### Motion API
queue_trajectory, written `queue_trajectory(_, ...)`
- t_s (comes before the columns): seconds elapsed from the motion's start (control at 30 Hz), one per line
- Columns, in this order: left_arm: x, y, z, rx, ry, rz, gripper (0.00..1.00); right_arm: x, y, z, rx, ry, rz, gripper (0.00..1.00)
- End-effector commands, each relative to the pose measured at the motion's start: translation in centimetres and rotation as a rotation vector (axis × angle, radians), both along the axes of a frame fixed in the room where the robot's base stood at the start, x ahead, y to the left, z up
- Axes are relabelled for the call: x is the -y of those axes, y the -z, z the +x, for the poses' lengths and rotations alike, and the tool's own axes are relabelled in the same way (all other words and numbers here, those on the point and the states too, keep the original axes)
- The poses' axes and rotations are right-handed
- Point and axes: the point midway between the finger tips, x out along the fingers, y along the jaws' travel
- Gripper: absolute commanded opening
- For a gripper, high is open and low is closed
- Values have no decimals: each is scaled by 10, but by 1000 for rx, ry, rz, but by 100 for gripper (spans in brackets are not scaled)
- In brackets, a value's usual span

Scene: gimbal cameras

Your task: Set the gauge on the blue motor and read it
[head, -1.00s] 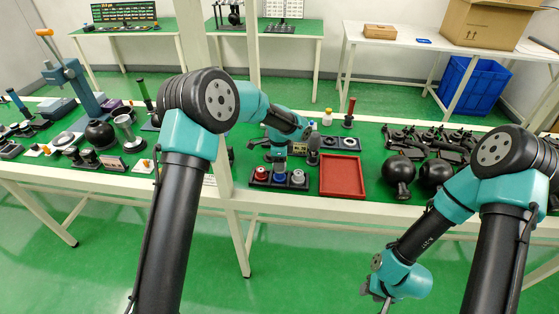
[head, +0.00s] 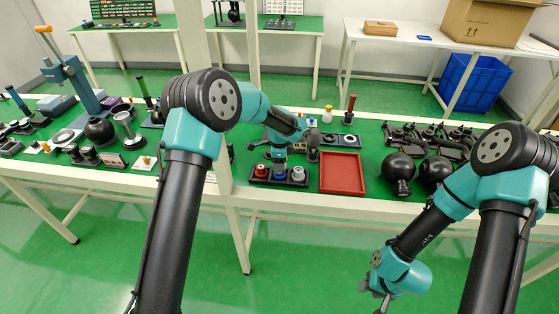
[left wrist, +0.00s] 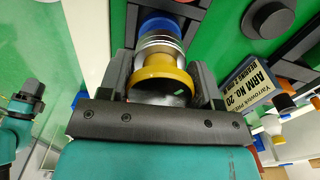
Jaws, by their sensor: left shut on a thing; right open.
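The blue motor (head: 280,176) stands in a dark holder between a red motor (head: 261,171) and a grey one (head: 298,174). My left gripper (head: 279,158) points down right above it. In the left wrist view the fingers are shut on the gauge (left wrist: 165,75), a silver body with a yellow ring. The gauge is in line with the blue motor (left wrist: 160,25); I cannot tell whether it is fully seated. Its reading is not legible. My right gripper (head: 377,290) is open and empty, low in front of the table.
An empty red tray (head: 342,189) lies right of the holder. Black round-headed parts (head: 398,167) stand further right. Several fixtures and a blue press (head: 77,82) fill the table's left.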

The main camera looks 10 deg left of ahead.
Motion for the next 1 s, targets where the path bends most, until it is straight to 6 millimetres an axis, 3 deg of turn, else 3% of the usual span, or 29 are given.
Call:
queue_trajectory(0.17, 0, 4, 0, 0, 0, 0, 28, 0, 0, 0, 0, 0, 0, 43)
queue_trajectory(0.2, 0, 4, 0, 0, 0, 0, 60, 0, 0, 0, 0, 0, 0, 43)
queue_trajectory(0.5, 0, 3, 0, 0, 0, 0, 88, 0, 0, 0, 0, 0, 0, 43)
queue_trajectory(0.8, 0, 1, 0, 1, 0, 0, 88, 0, 0, 0, 0, 0, 0, 43)
queue_trajectory(1.0, 0, -16, 1, 3, 0, -1, 88, 0, 0, 0, 0, 0, 0, 43)
